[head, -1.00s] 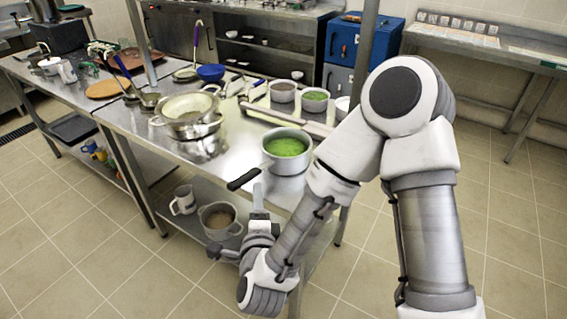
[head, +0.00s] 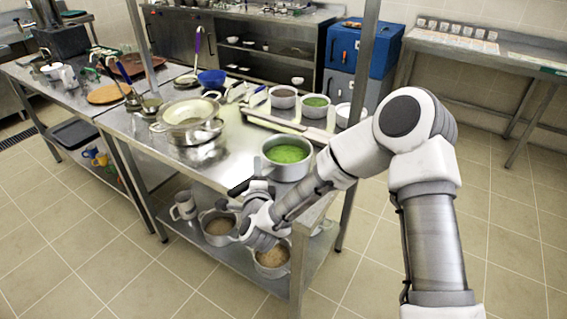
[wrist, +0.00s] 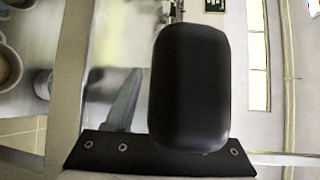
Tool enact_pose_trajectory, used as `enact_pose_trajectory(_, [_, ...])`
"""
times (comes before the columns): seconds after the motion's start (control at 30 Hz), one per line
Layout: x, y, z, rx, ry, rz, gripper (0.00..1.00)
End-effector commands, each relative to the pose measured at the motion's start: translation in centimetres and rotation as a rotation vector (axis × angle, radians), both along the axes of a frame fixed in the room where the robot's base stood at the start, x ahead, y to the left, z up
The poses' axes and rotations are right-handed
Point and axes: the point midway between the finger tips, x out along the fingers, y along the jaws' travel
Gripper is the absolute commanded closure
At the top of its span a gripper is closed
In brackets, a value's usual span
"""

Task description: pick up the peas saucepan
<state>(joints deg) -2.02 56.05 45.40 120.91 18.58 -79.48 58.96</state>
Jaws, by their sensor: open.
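The peas saucepan (head: 287,168) is a grey metal pan with bright green peas inside. My gripper (head: 254,179) is open at the handle, by the table's front edge. I cannot tell whether the gripper touches the handle.
Bare tabletop lies left of the saucepan.

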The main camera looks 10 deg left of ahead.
Motion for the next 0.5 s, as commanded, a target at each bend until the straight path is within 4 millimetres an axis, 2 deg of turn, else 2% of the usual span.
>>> enact_pose_trajectory(0.27, [0.29, 0.08, -0.04, 0.0, 0.0, 0.001, 0.46])
enact_pose_trajectory(0.5, [0.26, 0.08, -0.02, 0.0, 0.0, 0.0, 0.89])
